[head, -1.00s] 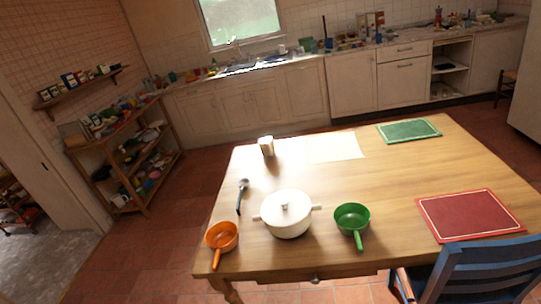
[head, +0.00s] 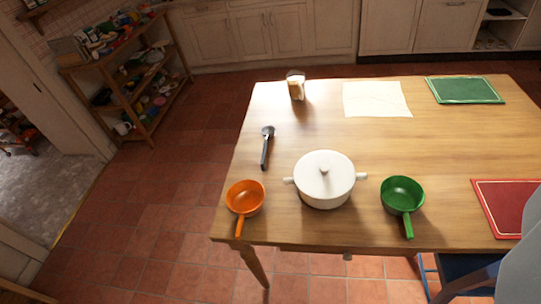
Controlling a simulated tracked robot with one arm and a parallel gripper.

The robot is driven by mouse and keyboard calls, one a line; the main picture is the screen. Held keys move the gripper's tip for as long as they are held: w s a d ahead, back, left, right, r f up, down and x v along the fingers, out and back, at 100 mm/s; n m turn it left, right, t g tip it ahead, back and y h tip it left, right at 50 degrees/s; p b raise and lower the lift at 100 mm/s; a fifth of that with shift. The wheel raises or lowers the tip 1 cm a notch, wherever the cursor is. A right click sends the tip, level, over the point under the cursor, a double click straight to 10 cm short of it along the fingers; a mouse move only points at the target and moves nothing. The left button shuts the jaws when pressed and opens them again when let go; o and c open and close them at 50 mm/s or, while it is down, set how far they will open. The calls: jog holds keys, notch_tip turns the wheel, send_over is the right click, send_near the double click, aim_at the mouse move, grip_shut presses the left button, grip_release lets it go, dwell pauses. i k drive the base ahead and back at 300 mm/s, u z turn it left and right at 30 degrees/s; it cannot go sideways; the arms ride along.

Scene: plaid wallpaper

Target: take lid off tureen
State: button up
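The white tureen (head: 325,197) stands upright on the wooden table, near its front edge. Its white lid (head: 322,167) sits on top, with a small round knob (head: 324,170) in the middle. Two side handles stick out left and right. My gripper's fingers do not show in the view. A smooth grey shape at the lower right edge may be part of my arm, but I cannot tell.
An orange pan (head: 245,197) is left of the tureen and a green pan (head: 402,194) is right of it. A dark ladle (head: 266,147), a cup (head: 296,87), a pale sheet (head: 376,99), a green mat (head: 464,90) and a red mat (head: 507,207) lie around. A blue chair (head: 462,277) stands at the front right.

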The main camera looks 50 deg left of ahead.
aim_at(323, 175)
jog(key=u, duration=1.1)
jog(key=i, duration=1)
